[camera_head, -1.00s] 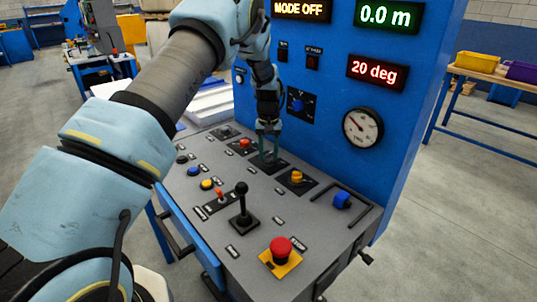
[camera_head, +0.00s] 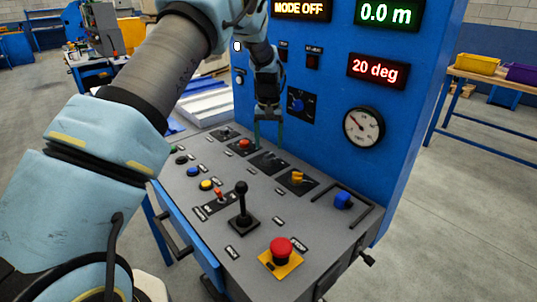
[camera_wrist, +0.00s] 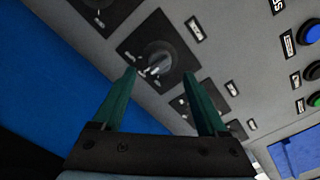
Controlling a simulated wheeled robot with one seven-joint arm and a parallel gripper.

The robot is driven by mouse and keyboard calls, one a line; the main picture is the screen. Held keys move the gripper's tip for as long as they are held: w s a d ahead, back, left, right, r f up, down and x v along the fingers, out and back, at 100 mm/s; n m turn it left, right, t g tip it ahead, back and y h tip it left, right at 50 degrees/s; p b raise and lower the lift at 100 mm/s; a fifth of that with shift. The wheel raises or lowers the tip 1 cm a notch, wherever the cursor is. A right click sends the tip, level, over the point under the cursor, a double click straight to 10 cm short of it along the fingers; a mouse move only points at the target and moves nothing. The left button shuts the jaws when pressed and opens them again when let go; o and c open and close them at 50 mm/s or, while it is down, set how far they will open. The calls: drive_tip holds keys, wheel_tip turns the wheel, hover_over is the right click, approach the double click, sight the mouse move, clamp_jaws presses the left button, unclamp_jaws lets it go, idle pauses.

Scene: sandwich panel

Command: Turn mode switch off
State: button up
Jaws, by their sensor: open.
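A dark rotary switch on a black square plate (camera_head: 268,161) sits on the sloped grey console, between a red knob and a yellow knob. It also shows in the wrist view (camera_wrist: 157,60), as a rounded grey knob with a lighter pointer. Its label is not readable. The display (camera_head: 300,10) on the blue panel reads MODE OFF. My gripper (camera_head: 268,146) hangs just above the switch, pointing down. In the wrist view my gripper (camera_wrist: 160,75) is open and empty, its two green fingers apart with the knob beyond their tips.
The upright blue panel (camera_head: 330,125) stands close behind my gripper, with a gauge (camera_head: 364,127).

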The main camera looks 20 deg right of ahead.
wheel_tip(320, 180, up, 6)
drive_tip(key=shift+f+b, duration=0.1)
drive_tip(key=shift+b, duration=0.35)
drive_tip(key=s+a+r+n, duration=0.1)
drive_tip(key=a+r, duration=0.1)
drive_tip(key=a, duration=1)
drive_tip(key=s+a+r+n, duration=0.1)
drive_tip(key=a+r+n, duration=0.1)
drive_tip(key=a, duration=1)
drive_tip(key=s+a+f+n+t, duration=0.1)
drive_tip(key=s+a, duration=1.4)
drive_tip(key=shift+s+a+f+n+t, duration=0.3)
drive_tip(key=shift+a, duration=0.1)
